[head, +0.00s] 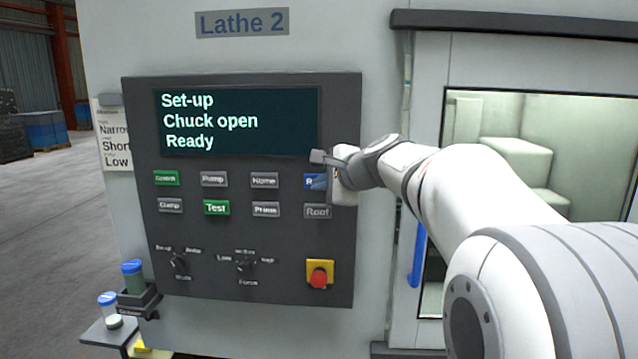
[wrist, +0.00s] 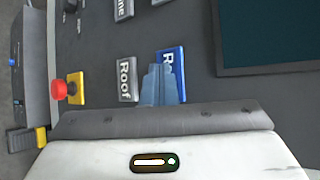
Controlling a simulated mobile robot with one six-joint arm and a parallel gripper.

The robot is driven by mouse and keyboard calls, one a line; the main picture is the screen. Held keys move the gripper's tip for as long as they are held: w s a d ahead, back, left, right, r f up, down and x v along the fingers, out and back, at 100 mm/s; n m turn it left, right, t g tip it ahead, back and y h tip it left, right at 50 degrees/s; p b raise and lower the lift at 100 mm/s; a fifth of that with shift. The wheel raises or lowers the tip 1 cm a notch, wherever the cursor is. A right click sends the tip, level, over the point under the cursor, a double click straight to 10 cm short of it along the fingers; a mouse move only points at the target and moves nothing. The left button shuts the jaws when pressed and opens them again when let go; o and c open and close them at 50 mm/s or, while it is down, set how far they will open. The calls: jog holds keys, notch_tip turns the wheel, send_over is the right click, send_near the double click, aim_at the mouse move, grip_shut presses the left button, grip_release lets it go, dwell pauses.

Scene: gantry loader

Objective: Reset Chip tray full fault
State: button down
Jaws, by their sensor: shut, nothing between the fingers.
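The dark control panel (head: 137,130) of Lathe 2 has a screen (head: 240,122) reading "Set-up", "Chuck open", "Ready"; no chip tray message shows. A blue button (head: 309,181), its label starting with "R", is at the right end of the upper button row. It also shows in the wrist view (wrist: 176,56), partly covered by my fingers. My gripper (head: 325,182) is shut and empty, its tips at the blue button. In the wrist view the fingertips (wrist: 163,68) overlap the button's lower part; I cannot tell if they touch it.
The grey Roof button (head: 317,212) is just below the blue one. Green-lit buttons include Test (head: 216,208). Two rotary knobs (head: 179,262) and a red emergency stop (head: 319,277) sit lower. A blue door handle (head: 417,256) is right of the panel. Blue-capped jars (head: 132,278) stand lower left.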

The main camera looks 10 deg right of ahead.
jog(key=shift+s, duration=0.1)
jog(key=shift+s+a, duration=0.25)
jog(key=shift+s, duration=0.4)
jog(key=s, duration=0.1)
jog(key=s+a+b, duration=0.1)
jog(key=s, duration=0.2)
jog(key=shift+s+a, duration=0.3)
jog(key=shift+s, duration=0.1)
dwell(0.4)
jog(key=s+f+n+g+h, duration=0.4)
jog(key=s+f+n+g, duration=0.5)
jog(key=s+f+n, duration=0.8)
jog(key=s+f, duration=0.9)
jog(key=shift+f+h, duration=0.2)
jog(key=shift+h, duration=0.2)
